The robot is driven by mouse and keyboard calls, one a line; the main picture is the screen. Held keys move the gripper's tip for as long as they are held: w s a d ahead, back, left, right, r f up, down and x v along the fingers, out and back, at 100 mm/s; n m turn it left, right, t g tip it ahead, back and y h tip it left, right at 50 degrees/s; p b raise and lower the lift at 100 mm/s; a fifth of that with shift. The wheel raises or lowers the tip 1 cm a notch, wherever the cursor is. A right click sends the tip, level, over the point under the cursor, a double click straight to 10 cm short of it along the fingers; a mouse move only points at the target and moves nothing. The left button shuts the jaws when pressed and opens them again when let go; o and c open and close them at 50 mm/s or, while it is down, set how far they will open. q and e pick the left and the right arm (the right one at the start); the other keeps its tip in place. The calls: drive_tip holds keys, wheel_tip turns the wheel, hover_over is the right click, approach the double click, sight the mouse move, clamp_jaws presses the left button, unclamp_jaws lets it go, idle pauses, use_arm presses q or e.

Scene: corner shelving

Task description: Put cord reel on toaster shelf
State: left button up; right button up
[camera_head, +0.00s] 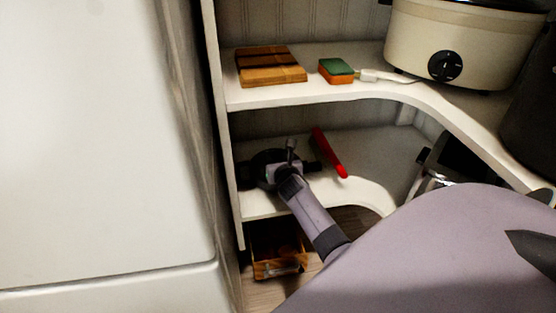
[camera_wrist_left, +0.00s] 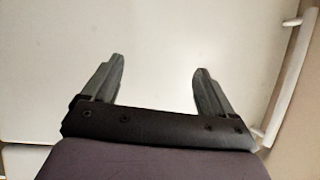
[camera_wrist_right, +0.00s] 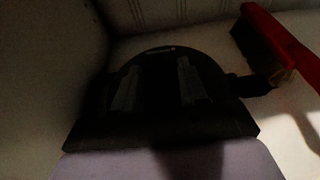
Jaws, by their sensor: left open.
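The cord reel (camera_head: 266,158) is a dark round thing at the left of the lower shelf (camera_head: 262,208), partly hidden by my right gripper (camera_head: 270,171). In the right wrist view the dark reel (camera_wrist_right: 156,57) spans the space behind and between the fingers. These fingers stand closer together than my left ones and appear shut on part of the reel; the contact is in deep shadow. The shiny toaster (camera_head: 432,172) stands on the lower shelf at the right, partly hidden by my arm. My left gripper (camera_wrist_left: 158,65) is open and empty before a white surface.
A red-handled brush (camera_head: 330,153) lies right of the reel, close to it. The upper shelf (camera_head: 300,94) holds a wooden block (camera_head: 270,75), a sponge (camera_head: 336,72) and a cream slow cooker (camera_head: 420,40). A wooden box (camera_head: 278,268) sits below. A white appliance (camera_head: 90,130) stands left.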

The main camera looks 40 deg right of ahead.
drive_tip(key=shift+s+a+r+p, duration=0.25)
drive_tip(key=shift+s+p, duration=0.15)
drive_tip(key=shift+s, duration=0.05)
use_arm(q)
drive_tip(key=a+p, duration=0.1)
drive_tip(key=s+a+f+p, duration=0.1)
drive_tip(key=p, duration=0.1)
drive_tip(key=a+n+g+y+p, duration=0.1)
drive_tip(key=shift+s+a+f, duration=0.15)
drive_tip(key=shift+s+f, duration=0.1)
drive_tip(key=shift+s, duration=0.05)
use_arm(e)
drive_tip(key=v, duration=1.1)
drive_tip(key=shift+f, duration=0.1)
